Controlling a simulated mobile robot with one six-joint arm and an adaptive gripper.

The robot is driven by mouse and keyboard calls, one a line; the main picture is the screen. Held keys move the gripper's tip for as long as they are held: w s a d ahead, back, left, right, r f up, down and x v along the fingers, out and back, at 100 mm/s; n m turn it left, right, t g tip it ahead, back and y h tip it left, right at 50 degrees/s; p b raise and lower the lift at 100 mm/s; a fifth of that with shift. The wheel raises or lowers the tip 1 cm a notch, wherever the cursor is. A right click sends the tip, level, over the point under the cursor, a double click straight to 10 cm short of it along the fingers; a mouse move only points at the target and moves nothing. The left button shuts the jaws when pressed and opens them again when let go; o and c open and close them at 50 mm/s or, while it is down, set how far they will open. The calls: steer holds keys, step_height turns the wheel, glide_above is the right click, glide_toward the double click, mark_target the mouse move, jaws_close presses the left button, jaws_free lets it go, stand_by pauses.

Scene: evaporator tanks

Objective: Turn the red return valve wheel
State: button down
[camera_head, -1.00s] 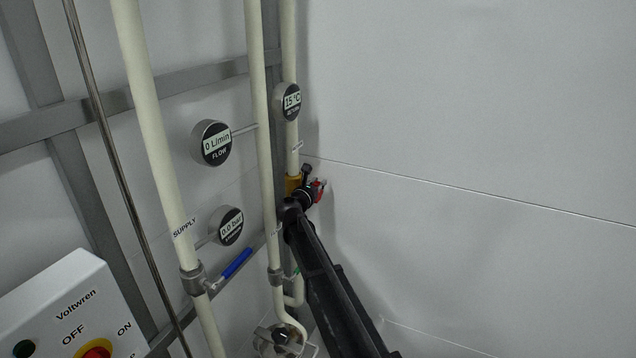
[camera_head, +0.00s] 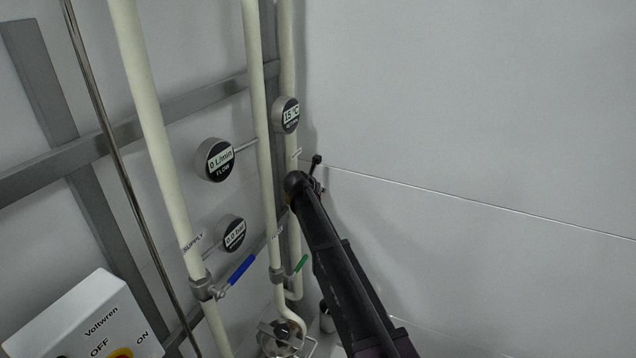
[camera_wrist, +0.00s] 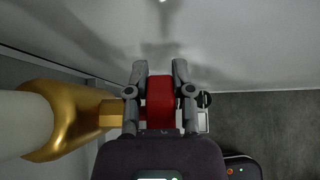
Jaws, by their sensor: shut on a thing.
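The red return valve wheel (camera_wrist: 160,98) shows in the wrist view, between the two grey fingers of my gripper (camera_wrist: 160,72). The fingers are shut on it, one on each side. The brass valve body (camera_wrist: 65,115) lies just left of the gripper, joined to a pale pipe (camera_wrist: 22,125). In the head view my dark arm reaches up to the return pipe (camera_head: 290,240) and hides nearly all of the valve. Only a small bit of red shows beside the arm's end. The wheel's turn angle cannot be told.
A supply pipe (camera_head: 158,150) with a blue lever (camera_head: 241,268) stands at the left. A green lever (camera_head: 300,263) is low beside my arm. The flow gauge (camera_head: 216,160) reads 0 L/min. A white switch box (camera_head: 85,322) is at lower left. The right wall is bare.

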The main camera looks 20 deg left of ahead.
steer(key=shift+w+f+g+p, duration=0.1)
steer(key=shift+f+g+p, duration=0.15)
steer(key=shift+g+p, duration=0.55)
steer(key=shift+w+f+g+p, duration=0.1)
steer(key=shift+f+g+p, duration=0.3)
steer(key=shift+g, duration=0.7)
steer(key=shift+r, duration=0.15)
steer(key=shift+c, duration=2.4)
jaws_free()
steer(key=shift+s+t+b, duration=0.15)
steer(key=shift+t+b, duration=0.25)
steer(key=shift+t, duration=0.1)
